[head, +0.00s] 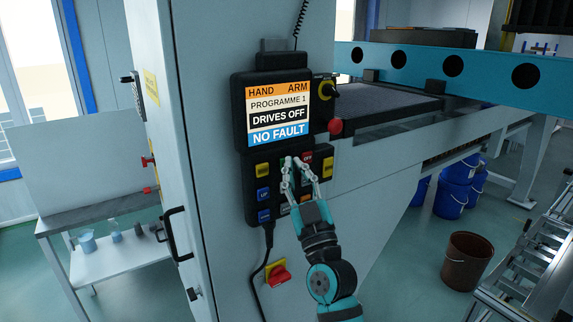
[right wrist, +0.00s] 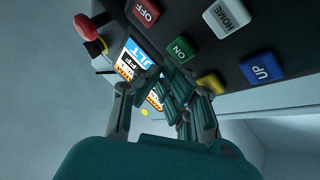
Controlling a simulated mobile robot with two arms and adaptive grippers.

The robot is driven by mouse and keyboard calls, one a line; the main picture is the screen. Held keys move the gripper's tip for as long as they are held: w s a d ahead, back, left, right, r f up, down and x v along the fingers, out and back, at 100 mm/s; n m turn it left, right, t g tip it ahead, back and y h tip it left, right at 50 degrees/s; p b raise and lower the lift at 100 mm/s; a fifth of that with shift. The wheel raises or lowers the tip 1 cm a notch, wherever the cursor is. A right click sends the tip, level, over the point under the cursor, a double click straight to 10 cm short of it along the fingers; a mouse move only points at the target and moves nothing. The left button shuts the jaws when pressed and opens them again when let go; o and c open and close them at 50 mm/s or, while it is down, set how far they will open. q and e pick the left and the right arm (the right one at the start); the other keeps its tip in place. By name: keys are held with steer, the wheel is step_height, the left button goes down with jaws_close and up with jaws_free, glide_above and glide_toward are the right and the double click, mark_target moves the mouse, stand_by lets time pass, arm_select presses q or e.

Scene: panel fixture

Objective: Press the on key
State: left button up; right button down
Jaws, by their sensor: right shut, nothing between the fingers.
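The green ON key (right wrist: 180,50) is on the dark control pendant (head: 238,125). In the wrist view it is just beyond my fingertips, beside the red OFF key (right wrist: 146,12). My right gripper (head: 297,162) is shut and empty, in front of the pendant's upper keys. In the wrist view its fingertips (right wrist: 172,84) are close to the ON key; I cannot tell whether they touch it. In the head view the fingers hide most of the ON key. The screen (head: 278,115) reads HAND, ARM, PROGRAMME 1, DRIVES OFF, NO FAULT. My left gripper is not in view.
A HOME key (right wrist: 227,15) and a blue UP key (right wrist: 262,68) are near the ON key. A red-and-yellow switch (head: 278,273) is below. A teal beam (head: 425,66) runs right.

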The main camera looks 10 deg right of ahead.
steer(key=shift+w, duration=0.1)
steer(key=shift+w+a, duration=0.15)
steer(key=shift+w, duration=0.2)
steer(key=shift+w+a, duration=0.15)
steer(key=shift+w, duration=0.2)
stand_by(0.8)
stand_by(0.3)
steer(key=shift+s+d+p, duration=0.3)
steer(key=shift+s+p, duration=0.1)
steer(key=shift+s, duration=0.4)
steer(key=s, duration=0.1)
steer(key=s+d+p, duration=0.1)
steer(key=s, duration=0.2)
steer(key=shift+s+d, duration=0.35)
